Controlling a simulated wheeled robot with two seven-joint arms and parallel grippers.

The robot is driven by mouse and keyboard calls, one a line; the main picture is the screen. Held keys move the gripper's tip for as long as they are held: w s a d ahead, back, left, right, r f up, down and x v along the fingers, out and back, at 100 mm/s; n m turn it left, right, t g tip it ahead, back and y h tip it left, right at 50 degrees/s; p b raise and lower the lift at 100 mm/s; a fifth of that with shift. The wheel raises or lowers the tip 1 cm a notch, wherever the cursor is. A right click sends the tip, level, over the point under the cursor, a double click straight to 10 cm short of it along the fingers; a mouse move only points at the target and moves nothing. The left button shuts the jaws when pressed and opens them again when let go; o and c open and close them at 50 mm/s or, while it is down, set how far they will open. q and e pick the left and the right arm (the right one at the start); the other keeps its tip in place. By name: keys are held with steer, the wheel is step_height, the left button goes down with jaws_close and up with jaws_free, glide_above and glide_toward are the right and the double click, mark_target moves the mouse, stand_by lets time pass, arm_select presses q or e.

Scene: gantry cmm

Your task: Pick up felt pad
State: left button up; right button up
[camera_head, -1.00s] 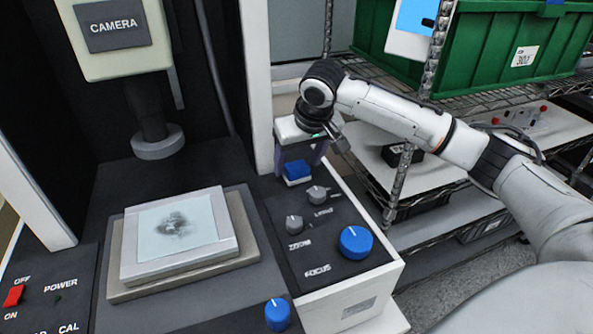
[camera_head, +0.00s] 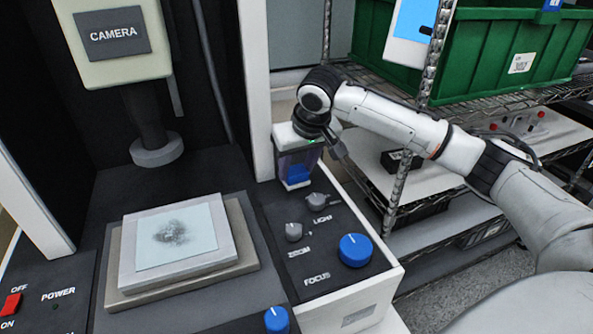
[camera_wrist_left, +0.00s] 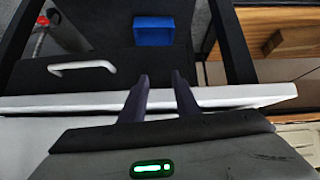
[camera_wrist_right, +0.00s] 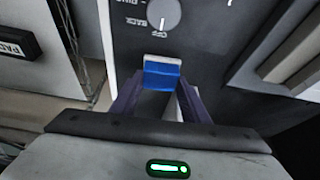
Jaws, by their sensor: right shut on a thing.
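The felt pad (camera_head: 298,173) looks like a small blue block with a white edge. It is on the dark control panel (camera_head: 270,220), at its back end behind the grey knobs. My right gripper (camera_head: 296,180) points down over it and is shut on it, with one finger on each side. In the right wrist view the pad (camera_wrist_right: 162,73) sits between the fingertips (camera_wrist_right: 160,86). I cannot tell whether it still touches the panel. My left gripper (camera_wrist_left: 161,77) shows only in the left wrist view. Its fingers are apart with nothing between them.
The panel carries grey knobs (camera_head: 294,231) and a blue focus knob (camera_head: 355,250). A stage with a grey plate (camera_head: 177,236) lies left under the camera head (camera_head: 110,35). A wire shelf with a green bin (camera_head: 490,50) is right. A blue box (camera_wrist_left: 153,30) lies beyond my left gripper.

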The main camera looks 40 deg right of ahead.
mark_target(297, 173)
steer(key=r, duration=0.6)
steer(key=shift+s+r, duration=0.2)
steer(key=s+a+b, duration=0.3)
steer(key=s, duration=1.4)
steer(key=shift+s+a, duration=0.15)
steer(key=shift+s, duration=0.05)
